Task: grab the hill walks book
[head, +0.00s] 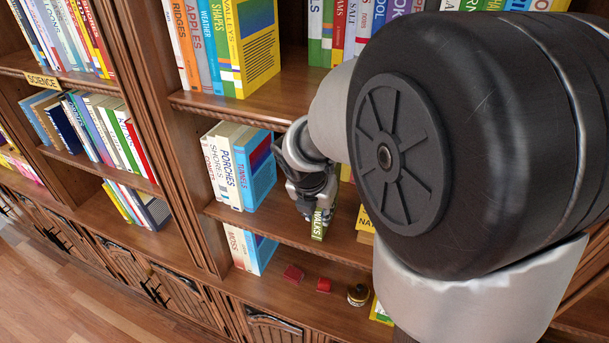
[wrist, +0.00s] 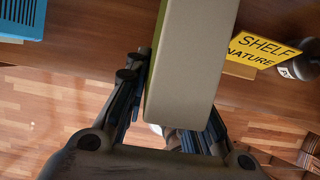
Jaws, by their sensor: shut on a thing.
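The hill walks book (head: 319,226) shows in the head view as a green spine with the letters WALKS, at the middle shelf's front edge. The rest of it is hidden behind my gripper and arm. In the wrist view the book (wrist: 190,65) is a long pale block with a thin green cover edge on its left. My gripper (head: 313,200) is shut on the book, with a finger on each side of it in the wrist view (wrist: 172,115). I cannot tell whether the book touches the shelf.
Books including PORCHES and TUNNELS (head: 245,170) stand left on the same shelf. A yellow SHELF NATURE sign (wrist: 268,50) stands right of the book. Red blocks (head: 293,274) and a small dark jar (head: 358,294) sit on the shelf below. My arm hides much of the right side.

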